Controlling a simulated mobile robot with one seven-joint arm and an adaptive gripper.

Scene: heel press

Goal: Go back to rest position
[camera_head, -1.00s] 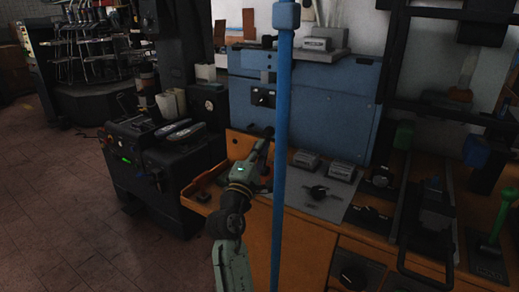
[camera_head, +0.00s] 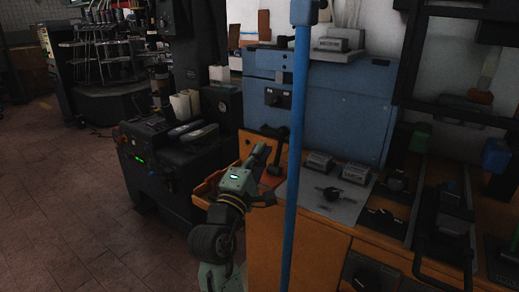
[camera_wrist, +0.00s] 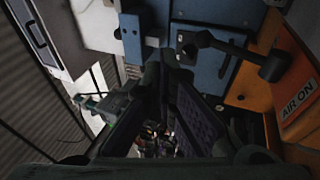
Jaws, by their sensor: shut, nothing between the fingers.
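My gripper (camera_head: 259,154) is at the end of my green-grey arm, near the left end of the orange bench (camera_head: 325,240), in front of the blue cabinet (camera_head: 335,105). In the wrist view my gripper's dark fingers (camera_wrist: 172,105) are shut and empty. A black lever with a round knob (camera_wrist: 272,66) is to the right of the fingers there, apart from them. Beside it is an orange panel with an "AIR ON" label (camera_wrist: 298,98). In the head view a dark lever (camera_head: 279,158) stands just right of my gripper.
A blue pole (camera_head: 296,150) stands upright in front of the bench. A black machine (camera_head: 155,165) with a green light stands left of my arm. Levers and knobs (camera_head: 440,220) crowd the bench's right side. The tiled floor (camera_head: 65,215) at the left is clear.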

